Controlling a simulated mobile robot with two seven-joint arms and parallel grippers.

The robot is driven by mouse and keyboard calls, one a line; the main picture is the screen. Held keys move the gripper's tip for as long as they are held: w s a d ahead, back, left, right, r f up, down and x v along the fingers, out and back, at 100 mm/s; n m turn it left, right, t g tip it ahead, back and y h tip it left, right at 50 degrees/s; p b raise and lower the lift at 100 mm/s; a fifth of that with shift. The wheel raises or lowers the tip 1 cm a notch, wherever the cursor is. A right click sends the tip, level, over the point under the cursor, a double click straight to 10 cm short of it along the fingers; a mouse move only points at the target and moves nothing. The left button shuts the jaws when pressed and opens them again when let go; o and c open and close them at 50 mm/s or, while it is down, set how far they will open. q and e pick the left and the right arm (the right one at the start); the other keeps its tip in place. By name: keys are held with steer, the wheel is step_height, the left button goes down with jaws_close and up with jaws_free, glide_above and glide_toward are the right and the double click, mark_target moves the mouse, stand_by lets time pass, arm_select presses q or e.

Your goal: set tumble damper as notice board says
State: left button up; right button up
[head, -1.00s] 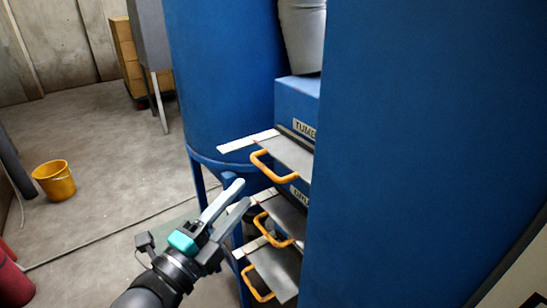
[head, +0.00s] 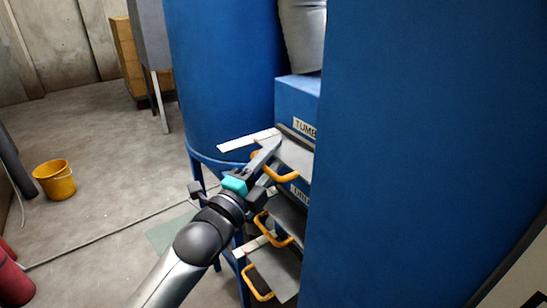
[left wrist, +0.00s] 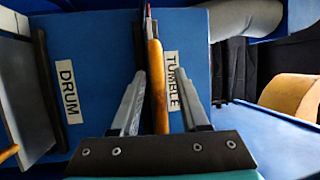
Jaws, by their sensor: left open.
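The tumble damper is the top grey slide plate (head: 297,155) with a yellow handle (head: 283,177), below a "TUMBLE" label (head: 304,128) on the blue housing. The plate sticks out of the housing beside a pale strip (head: 240,142). My left gripper (head: 268,154) is at this handle, its fingers partly hiding it. In the left wrist view the yellow handle (left wrist: 157,85) stands between the two open fingers, with a gap on each side; the "TUMBLE" label (left wrist: 173,82) is behind. My right gripper and the notice board are not in view.
Two more plates with yellow handles (head: 278,228) (head: 258,283) are below. A "DRUM" label (left wrist: 68,88) shows in the left wrist view. A large blue panel (head: 420,150) fills the right. A yellow bucket (head: 55,180) stands on open floor at left.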

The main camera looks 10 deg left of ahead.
arm_select(q)
steer(key=shift+w, duration=0.1)
steer(key=shift+r, duration=0.15)
jaws_close()
